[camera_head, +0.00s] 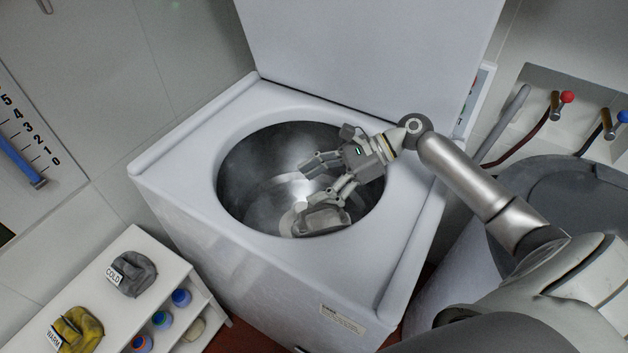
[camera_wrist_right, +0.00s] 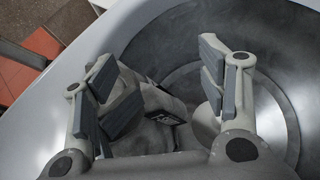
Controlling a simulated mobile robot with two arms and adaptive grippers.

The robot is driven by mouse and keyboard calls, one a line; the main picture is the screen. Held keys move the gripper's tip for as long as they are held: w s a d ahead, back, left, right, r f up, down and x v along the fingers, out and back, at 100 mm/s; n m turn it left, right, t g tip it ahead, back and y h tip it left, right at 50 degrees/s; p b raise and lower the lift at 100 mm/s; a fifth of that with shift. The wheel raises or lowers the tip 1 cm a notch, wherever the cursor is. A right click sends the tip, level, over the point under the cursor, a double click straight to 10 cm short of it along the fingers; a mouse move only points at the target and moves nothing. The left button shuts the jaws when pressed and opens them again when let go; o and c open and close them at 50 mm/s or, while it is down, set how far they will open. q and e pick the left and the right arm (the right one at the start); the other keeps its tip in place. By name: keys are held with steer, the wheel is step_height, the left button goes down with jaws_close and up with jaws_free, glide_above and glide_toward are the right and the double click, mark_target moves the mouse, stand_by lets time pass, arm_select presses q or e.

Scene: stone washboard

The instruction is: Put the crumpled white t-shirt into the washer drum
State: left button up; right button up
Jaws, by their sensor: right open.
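The washer drum (camera_head: 255,165) is a round steel tub under a raised lid, and its inside also shows in the right wrist view (camera_wrist_right: 275,60). A crumpled pale grey-white cloth (camera_head: 322,222), which looks like the t-shirt, lies inside the drum opening near its front side. In the right wrist view the cloth (camera_wrist_right: 155,132) carries a dark label and lies below and between the fingers, partly hidden by the left one. My right gripper (camera_head: 317,182) is open over the drum opening, its fingers spread. I cannot tell whether a finger touches the cloth. My left gripper is not in view.
The washer's white top (camera_head: 170,165) rims the opening, and its lid (camera_head: 370,50) stands up behind. A white shelf (camera_head: 150,245) at lower left holds a grey bundle (camera_head: 132,273) marked COLD and a yellow one (camera_head: 77,330) marked WARM. A grey basin (camera_head: 570,200) stands at right.

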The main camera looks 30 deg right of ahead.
steer(key=shift+s+a+f, duration=0.2)
steer(key=shift+s+f, duration=0.35)
steer(key=o, duration=0.3)
steer(key=v, duration=1.1)
steer(key=shift+w+d+r, duration=0.2)
steer(key=shift+w+r, duration=0.1)
steer(key=shift+r, duration=0.15)
steer(key=shift+o, duration=0.2)
steer(key=shift+d+r, duration=0.4)
steer(key=shift+d, duration=0.05)
